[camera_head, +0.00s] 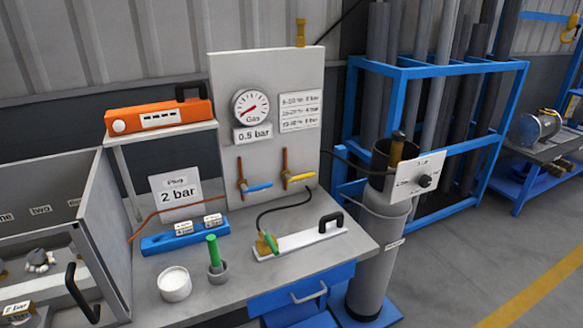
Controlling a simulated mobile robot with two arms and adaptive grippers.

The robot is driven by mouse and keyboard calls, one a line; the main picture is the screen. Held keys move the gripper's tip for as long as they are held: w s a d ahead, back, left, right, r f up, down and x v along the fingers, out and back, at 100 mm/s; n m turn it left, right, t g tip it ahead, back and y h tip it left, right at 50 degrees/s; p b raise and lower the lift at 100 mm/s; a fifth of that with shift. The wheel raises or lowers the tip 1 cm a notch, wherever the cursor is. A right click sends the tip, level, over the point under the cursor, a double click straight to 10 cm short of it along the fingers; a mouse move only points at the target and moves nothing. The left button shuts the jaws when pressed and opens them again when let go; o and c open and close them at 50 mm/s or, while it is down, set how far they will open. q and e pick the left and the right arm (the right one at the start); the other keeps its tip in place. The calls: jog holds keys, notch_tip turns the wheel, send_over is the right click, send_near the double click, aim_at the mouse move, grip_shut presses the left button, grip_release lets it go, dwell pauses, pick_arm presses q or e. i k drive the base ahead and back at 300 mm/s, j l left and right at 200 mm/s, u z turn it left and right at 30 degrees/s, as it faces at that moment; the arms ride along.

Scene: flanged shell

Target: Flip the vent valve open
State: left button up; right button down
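An upright grey panel stands at the back of the workbench with two lever valves low on it. The left valve has a blue lever (259,187) and the right one a yellow lever (301,177); both levers point to the right, roughly horizontal. A small brass fitting with a green lever (271,243) sits on a white plate (306,240) with a black handle. No readable label tells which valve is the vent valve. The gas gauge (251,106) is above a "0.5 bar" label (253,133). Neither gripper is in view.
A "2 bar" sign (176,200), blue block (186,237), white cup (174,284) and green-handled tool (214,252) stand left on the bench. An orange device (158,116) sits on a shelf. A grey cylinder (379,250) and blue pipe rack (439,71) are right.

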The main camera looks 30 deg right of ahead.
aim_at(290, 180)
jog(key=z, duration=1.05)
jog(key=i+l+z, duration=0.65)
jog(key=l+z, duration=0.15)
